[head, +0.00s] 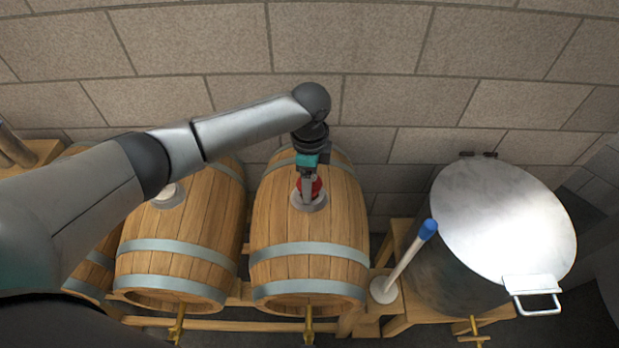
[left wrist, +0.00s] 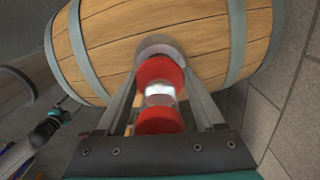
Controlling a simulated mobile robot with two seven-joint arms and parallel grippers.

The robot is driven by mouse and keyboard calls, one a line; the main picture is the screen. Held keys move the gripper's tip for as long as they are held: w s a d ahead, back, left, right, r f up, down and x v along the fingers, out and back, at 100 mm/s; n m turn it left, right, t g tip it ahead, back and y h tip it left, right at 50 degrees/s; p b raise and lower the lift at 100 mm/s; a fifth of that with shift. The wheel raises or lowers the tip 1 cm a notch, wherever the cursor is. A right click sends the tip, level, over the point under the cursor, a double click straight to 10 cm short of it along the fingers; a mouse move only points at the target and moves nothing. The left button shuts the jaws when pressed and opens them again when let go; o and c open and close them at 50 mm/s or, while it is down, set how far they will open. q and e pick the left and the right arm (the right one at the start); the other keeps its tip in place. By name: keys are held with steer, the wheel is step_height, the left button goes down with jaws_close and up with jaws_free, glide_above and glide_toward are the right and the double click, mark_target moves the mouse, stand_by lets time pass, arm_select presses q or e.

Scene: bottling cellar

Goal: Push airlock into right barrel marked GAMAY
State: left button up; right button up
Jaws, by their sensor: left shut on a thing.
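My left gripper (head: 308,193) is over the top of the right barrel (head: 275,222) in the head view. It is shut on the airlock (head: 317,187), of which a red part shows between the fingers. In the left wrist view the airlock (left wrist: 160,90) has two red parts with a shiny clear or silver part between them. Its far end meets the pale grey bung (left wrist: 160,44) on the barrel (left wrist: 118,28). I cannot tell how deep it sits. No GAMAY marking is readable. A dark and teal part at the left wrist view's left edge looks like my right gripper (left wrist: 50,120).
Another barrel (head: 180,235) with a pale bung (head: 168,197) lies to the left. A blue-tipped pale rod (head: 408,260) stands on a round base to the right, beside a lidded steel vat (head: 500,220). A block wall (head: 420,110) is close behind the barrels.

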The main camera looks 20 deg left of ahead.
arm_select(q)
steer(key=shift+p, duration=0.45)
stand_by(0.6)
steer(key=shift+f, duration=0.8)
stand_by(1.0)
steer(key=shift+s+f, duration=0.1)
steer(key=shift+f, duration=0.05)
